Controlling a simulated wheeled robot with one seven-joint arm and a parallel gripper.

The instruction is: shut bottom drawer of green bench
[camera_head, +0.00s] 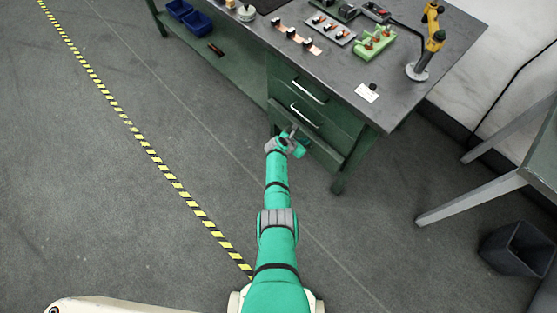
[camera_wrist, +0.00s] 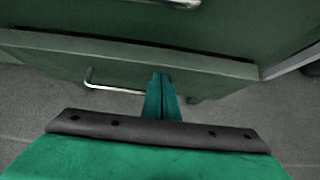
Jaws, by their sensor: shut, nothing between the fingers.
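The green bench (camera_head: 352,122) stands at the upper right, with a stack of drawers under its right end. The bottom drawer (camera_head: 323,153) sticks out a little below the drawers above it, partly hidden by my gripper. In the wrist view its front (camera_wrist: 60,62) crosses the picture, with its top edge showing and a pale bar handle (camera_wrist: 105,87) low on it. My gripper (camera_wrist: 161,77) is shut and empty, its fingertips at the drawer front near the handle's right end. I cannot tell whether they touch. My gripper also shows in the head view (camera_head: 293,131).
The upper drawers' handles (camera_head: 309,91) are just above my gripper. The benchtop (camera_head: 330,75) holds parts and a yellow arm-like device (camera_head: 432,45). A grey table (camera_head: 490,195) and dark bin (camera_head: 517,248) stand right. The floor left of my arm is clear.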

